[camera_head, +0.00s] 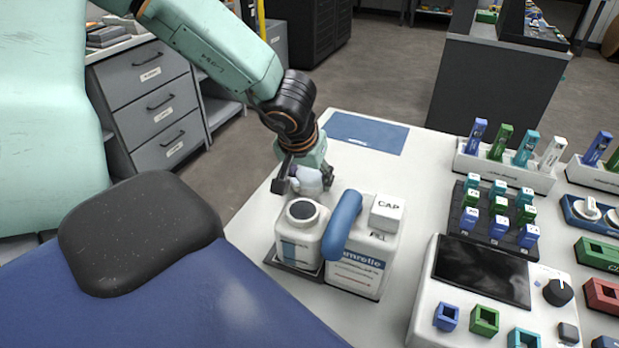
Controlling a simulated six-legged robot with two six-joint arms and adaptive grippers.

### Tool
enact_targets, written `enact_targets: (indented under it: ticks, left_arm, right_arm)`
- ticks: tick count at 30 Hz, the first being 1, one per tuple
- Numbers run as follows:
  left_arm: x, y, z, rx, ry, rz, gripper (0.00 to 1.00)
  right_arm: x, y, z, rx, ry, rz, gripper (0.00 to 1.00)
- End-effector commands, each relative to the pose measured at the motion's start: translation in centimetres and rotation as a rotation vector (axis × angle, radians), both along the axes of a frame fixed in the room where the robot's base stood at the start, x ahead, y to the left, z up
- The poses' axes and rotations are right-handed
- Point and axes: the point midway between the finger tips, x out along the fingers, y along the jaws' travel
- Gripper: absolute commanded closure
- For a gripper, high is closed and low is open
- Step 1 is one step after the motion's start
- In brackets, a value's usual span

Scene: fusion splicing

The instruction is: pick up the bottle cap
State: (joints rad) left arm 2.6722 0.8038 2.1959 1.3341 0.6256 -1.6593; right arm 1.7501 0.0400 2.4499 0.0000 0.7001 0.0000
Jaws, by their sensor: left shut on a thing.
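My left gripper (306,185) hangs over the back of the white table, just behind the bottles. It is shut on a small whitish cap (308,181), which shows between its fingers and is partly hidden by them. Just in front stands a white bottle (300,236) with a dark open mouth on top. Beside it on the right stands a larger white container (365,262) with a blue handle (342,225) and a square white lid marked CAP (387,213). My right gripper is not in view.
A device with a dark screen (484,270) and a knob stands at the right front. Behind it are a dark rack of small blocks (497,212) and a white holder of coloured pieces (505,170). A blue mat (366,132) lies bare at the back of the white table (425,165).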

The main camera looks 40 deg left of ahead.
Motion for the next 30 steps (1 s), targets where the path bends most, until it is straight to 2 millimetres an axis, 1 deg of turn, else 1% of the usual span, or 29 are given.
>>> enact_targets:
  ticks: [4, 7, 15, 21, 25, 30]
  left_arm:
    - [0.0, 0.0, 0.5, 0.0, -0.001, 0.0, 0.72]
    - [0.0, 0.0, 1.5, 0.0, -0.001, 0.0, 0.72]
    - [0.0, 0.0, 5.8, -0.001, -0.002, 0.001, 0.72]
    - [0.0, 0.0, 8.5, -0.001, -0.002, 0.001, 0.72]
    - [0.0, 0.0, 9.5, 0.0, -0.001, 0.0, 0.72]
    - [0.0, 0.0, 10.0, 0.0, 0.0, 0.001, 0.72]
  right_arm:
    - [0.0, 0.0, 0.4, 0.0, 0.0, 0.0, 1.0]
    - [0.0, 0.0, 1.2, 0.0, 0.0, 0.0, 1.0]
    - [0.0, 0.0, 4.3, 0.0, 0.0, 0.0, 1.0]
    - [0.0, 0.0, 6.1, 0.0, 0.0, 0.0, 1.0]
    - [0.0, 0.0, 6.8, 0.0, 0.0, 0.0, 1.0]
    - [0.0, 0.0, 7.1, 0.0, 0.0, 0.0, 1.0]
